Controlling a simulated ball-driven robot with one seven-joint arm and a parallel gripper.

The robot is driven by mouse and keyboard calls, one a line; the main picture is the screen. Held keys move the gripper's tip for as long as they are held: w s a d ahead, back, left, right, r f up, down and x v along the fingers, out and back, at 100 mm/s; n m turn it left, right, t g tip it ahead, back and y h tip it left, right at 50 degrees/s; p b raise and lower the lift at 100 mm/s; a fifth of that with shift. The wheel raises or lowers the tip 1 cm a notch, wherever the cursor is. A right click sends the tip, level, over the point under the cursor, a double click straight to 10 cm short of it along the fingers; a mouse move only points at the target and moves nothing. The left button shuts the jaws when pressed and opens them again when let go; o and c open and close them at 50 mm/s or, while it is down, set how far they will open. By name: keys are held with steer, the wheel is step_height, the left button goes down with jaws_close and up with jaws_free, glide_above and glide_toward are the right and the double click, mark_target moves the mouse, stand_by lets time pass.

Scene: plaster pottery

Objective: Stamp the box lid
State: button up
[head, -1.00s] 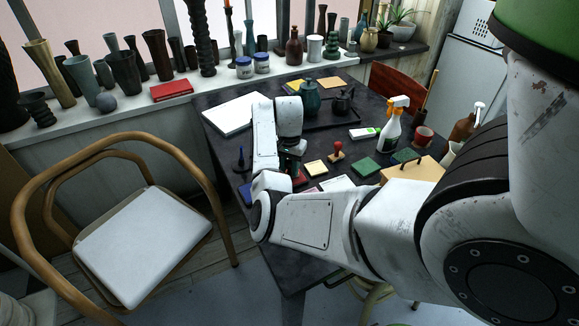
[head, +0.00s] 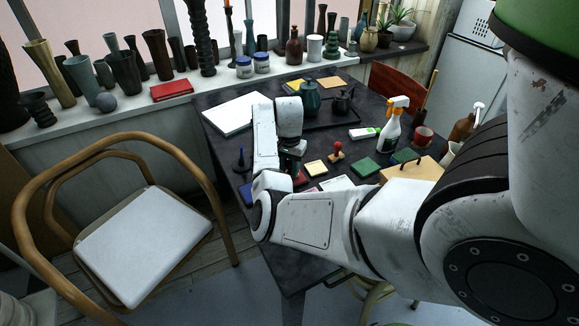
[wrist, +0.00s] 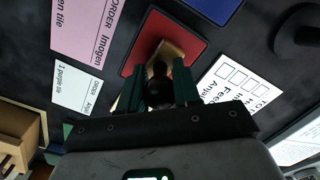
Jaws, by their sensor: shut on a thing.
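My gripper (wrist: 158,92) is shut on a stamp with a dark round knob (wrist: 159,70) and a pale wooden body (wrist: 178,56). The stamp is over the red ink pad (wrist: 140,61) in the wrist view; I cannot tell whether it touches the pad. In the head view my gripper (head: 291,163) is low over the table, its fingers partly hidden by my arm, and the red pad (head: 301,179) shows beside it. The pale wooden box lid (head: 424,172) lies to the right in the head view, with dark handle parts on it.
A blue pad (wrist: 214,8) and paper cards (wrist: 77,88) lie around the red pad.

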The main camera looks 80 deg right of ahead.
steer(key=shift+r+p, duration=3.15)
steer(key=shift+r, duration=0.3)
